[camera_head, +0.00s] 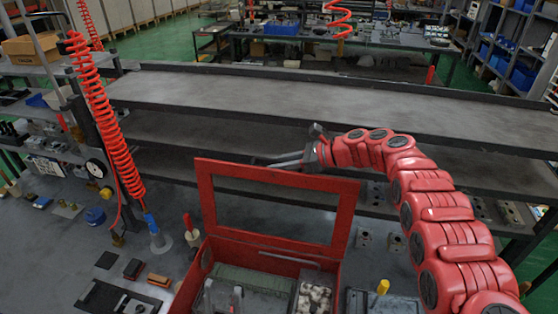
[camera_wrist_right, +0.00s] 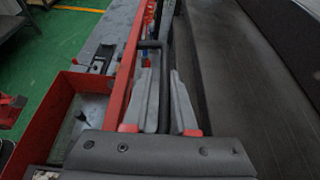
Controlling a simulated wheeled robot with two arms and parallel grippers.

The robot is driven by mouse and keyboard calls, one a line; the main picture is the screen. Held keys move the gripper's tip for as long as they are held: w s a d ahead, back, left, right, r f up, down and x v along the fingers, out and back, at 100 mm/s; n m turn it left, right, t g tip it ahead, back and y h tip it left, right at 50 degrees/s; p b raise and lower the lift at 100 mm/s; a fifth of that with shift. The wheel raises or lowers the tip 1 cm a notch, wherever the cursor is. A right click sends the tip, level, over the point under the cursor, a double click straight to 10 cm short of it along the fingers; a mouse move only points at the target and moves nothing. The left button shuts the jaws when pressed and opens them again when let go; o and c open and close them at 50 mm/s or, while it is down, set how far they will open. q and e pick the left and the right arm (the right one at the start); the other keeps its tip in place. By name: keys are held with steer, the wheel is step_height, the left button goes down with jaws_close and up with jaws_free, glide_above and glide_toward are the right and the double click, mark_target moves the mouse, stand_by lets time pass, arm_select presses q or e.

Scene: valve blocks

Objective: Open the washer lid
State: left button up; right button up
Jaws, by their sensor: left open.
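The red washer box (camera_head: 262,250) stands on the near bench, its inside uncovered. Its lid (camera_head: 275,178), a red frame with an open middle, stands raised at the back of the box. My right gripper (camera_head: 287,161) is behind the lid's top edge, reached by the red arm from the right. In the right wrist view, its two grey fingers (camera_wrist_right: 165,100) point along the red lid frame (camera_wrist_right: 127,75). A dark bar (camera_wrist_right: 150,44) beside the frame runs toward the fingers. Whether they grip it is unclear. My left gripper is not seen.
White and dark parts (camera_head: 314,297) lie in the box. A red coiled hose (camera_head: 105,120) hangs at the left. A long grey shelf (camera_head: 330,100) runs behind the lid.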

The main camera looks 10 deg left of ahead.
steer(key=shift+o, duration=1.3)
steer(key=shift+w, duration=0.2)
steer(key=shift+r, duration=0.15)
steer(key=shift+d, duration=0.1)
steer(key=shift+d+r, duration=0.1)
steer(key=shift+d, duration=0.15)
steer(key=b+v, duration=0.2)
steer(key=v, duration=0.2)
steer(key=b+v, duration=0.2)
steer(key=v, duration=1)
steer(key=shift+s+d+r+b, duration=0.15)
steer(key=shift+d+r+b, duration=0.05)
steer(key=shift+d+b, duration=0.15)
